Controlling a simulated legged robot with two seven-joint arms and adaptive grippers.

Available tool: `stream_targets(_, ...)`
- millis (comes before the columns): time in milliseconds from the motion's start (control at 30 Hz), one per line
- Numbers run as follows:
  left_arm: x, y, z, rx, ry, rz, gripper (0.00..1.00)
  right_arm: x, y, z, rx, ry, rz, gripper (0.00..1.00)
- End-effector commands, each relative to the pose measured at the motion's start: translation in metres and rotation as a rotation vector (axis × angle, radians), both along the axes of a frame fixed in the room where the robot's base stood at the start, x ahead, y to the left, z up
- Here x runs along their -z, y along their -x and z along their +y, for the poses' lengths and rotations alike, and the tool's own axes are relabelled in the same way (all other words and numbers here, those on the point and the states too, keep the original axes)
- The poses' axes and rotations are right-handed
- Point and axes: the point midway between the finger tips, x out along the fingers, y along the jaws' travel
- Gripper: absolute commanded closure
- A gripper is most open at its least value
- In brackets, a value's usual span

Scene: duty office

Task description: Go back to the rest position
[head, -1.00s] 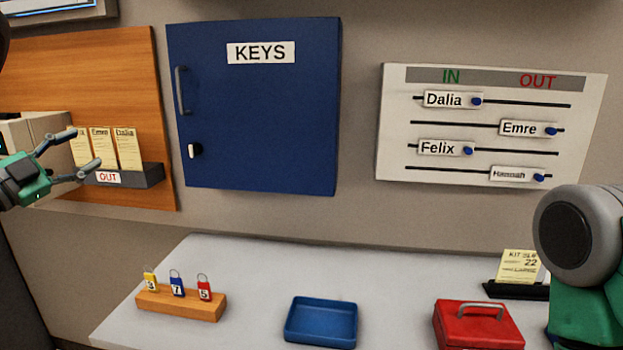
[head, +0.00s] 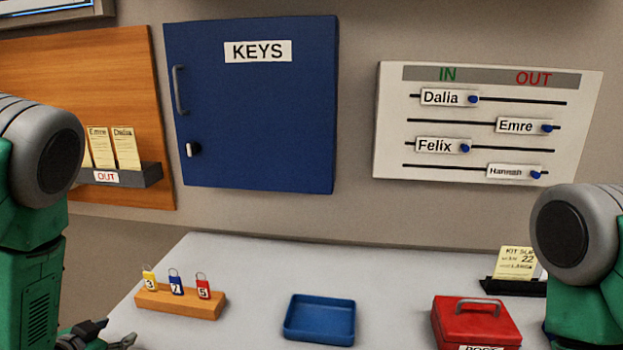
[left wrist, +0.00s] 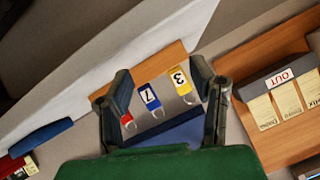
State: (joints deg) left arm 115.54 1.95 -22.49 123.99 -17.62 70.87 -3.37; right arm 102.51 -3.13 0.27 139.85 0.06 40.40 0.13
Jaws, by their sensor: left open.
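My left gripper (head: 117,334) is low at the bottom left edge of the head view, partly cut off, in front of and left of the wooden block (head: 180,302). In the left wrist view my left gripper (left wrist: 160,82) has its fingers spread with nothing held between them. My right gripper is out of view; only part of my right arm shows at the right edge.
A blue tray (head: 319,320), a red box (head: 474,322) and a slip holder (head: 513,287) stand on the grey table (head: 390,275). The closed blue KEYS cabinet (head: 250,115), the IN/OUT board (head: 485,125) and the OUT card rack (head: 137,175) are on the wall.

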Motion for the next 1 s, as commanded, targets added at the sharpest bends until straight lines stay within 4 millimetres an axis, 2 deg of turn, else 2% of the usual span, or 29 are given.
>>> stream_targets(33, 0.030, 0.027, -0.012, -0.039, 0.037, 0.099, 0.50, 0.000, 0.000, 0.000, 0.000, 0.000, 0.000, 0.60)
stream_targets(100, 0.065, 0.064, -0.029, -0.089, 0.081, 0.231, 0.50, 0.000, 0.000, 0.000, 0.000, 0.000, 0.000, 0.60)
stream_targets(167, 0.091, 0.097, -0.044, -0.131, 0.114, 0.344, 0.50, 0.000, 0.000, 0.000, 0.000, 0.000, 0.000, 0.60)
stream_targets(200, 0.105, 0.121, -0.054, -0.156, 0.135, 0.420, 0.50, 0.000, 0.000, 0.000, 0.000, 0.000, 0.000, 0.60)
stream_targets(300, 0.132, 0.176, -0.078, -0.214, 0.179, 0.590, 0.50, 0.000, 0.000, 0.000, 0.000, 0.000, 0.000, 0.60)
stream_targets(433, 0.150, 0.239, -0.105, -0.269, 0.220, 0.778, 0.50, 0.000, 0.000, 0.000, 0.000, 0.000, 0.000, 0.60)
stream_targets(633, 0.156, 0.322, -0.140, -0.332, 0.261, 1.024, 0.50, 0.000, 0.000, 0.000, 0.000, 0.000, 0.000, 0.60)
stream_targets(667, 0.161, 0.325, -0.143, -0.333, 0.262, 1.035, 0.50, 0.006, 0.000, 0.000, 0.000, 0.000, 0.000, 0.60)
stream_targets(700, 0.175, 0.319, -0.142, -0.324, 0.255, 1.019, 0.50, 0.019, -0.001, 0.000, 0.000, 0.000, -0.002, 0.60)
stream_targets(1000, 0.235, 0.303, -0.148, -0.272, 0.222, 0.986, 0.50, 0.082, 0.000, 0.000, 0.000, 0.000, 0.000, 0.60)
